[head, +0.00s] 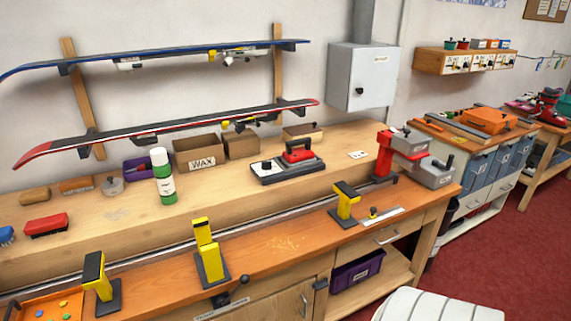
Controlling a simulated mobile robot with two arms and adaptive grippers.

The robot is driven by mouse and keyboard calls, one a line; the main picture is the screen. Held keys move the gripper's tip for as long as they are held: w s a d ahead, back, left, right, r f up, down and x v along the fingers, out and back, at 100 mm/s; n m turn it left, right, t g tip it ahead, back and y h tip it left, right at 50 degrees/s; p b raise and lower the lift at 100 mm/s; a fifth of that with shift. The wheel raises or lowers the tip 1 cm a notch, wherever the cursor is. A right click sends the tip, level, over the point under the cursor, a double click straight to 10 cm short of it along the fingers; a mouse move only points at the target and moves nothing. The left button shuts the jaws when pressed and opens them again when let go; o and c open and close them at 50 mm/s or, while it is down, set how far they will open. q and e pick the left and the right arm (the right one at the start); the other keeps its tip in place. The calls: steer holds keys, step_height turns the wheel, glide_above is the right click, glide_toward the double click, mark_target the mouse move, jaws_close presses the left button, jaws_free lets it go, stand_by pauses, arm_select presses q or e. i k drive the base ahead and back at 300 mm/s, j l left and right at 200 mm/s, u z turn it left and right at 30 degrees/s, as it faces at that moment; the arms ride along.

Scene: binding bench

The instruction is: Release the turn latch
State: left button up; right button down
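A grey wall cabinet (348,65) hangs at the upper middle, its door closed. A small black knob (359,91) sits on its front, below a small label. Neither of my grippers is in view.
Yellow and black vise posts (211,262) stand along the orange-brown bench front (270,245). A red iron (298,153), a green bottle (163,177) and a wax box (197,154) stand on the raised shelf. Snowboards or skis (170,130) hang on the wall. Red floor (510,260) is open at right.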

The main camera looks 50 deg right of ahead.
mark_target(321, 284)
steer(key=z, duration=2)
